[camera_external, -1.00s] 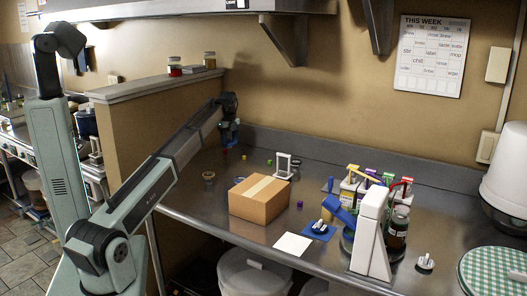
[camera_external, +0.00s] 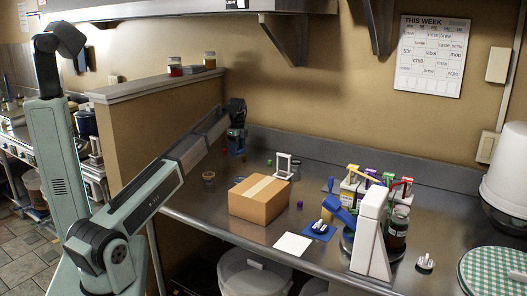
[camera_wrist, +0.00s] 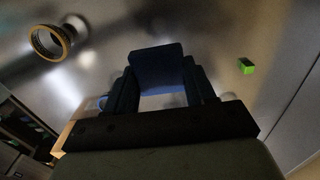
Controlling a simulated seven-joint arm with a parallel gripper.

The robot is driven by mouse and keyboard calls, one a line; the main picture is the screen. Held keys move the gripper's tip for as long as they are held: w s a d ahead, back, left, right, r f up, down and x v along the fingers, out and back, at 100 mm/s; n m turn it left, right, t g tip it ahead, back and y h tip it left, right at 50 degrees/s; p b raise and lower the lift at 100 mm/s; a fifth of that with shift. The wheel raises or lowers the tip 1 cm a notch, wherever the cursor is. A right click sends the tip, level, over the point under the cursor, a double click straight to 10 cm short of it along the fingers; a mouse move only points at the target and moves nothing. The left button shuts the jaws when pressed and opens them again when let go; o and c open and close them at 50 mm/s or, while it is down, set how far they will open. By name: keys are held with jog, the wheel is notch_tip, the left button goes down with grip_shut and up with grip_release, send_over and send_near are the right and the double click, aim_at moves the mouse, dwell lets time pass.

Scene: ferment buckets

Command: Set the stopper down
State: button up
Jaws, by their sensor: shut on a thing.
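My gripper (camera_external: 237,150) hangs above the far left part of the steel counter, left of and behind the cardboard box. In the wrist view my gripper (camera_wrist: 160,90) is shut on a dark blue, block-like piece (camera_wrist: 158,66), which sits between its two fingers and projects past them. This may be the stopper; its full shape is hidden by the fingers and dim light. I cannot see it touching the counter.
A cardboard box (camera_external: 262,200) stands mid-counter, with a white frame (camera_external: 284,165) behind it. A round ring-like container (camera_external: 208,178) stands left. A green block (camera_wrist: 246,66) lies nearby. Bottles and a white stand (camera_external: 371,235) are to the right. White paper (camera_external: 292,244) lies in front.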

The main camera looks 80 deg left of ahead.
aim_at(239, 173)
jog(key=shift+f, duration=4.15)
jog(key=shift+f, duration=0.1)
jog(key=o, duration=1)
jog(key=shift+o, duration=0.2)
notch_tip(239, 173, up, 12)
jog(key=shift+r, duration=0.15)
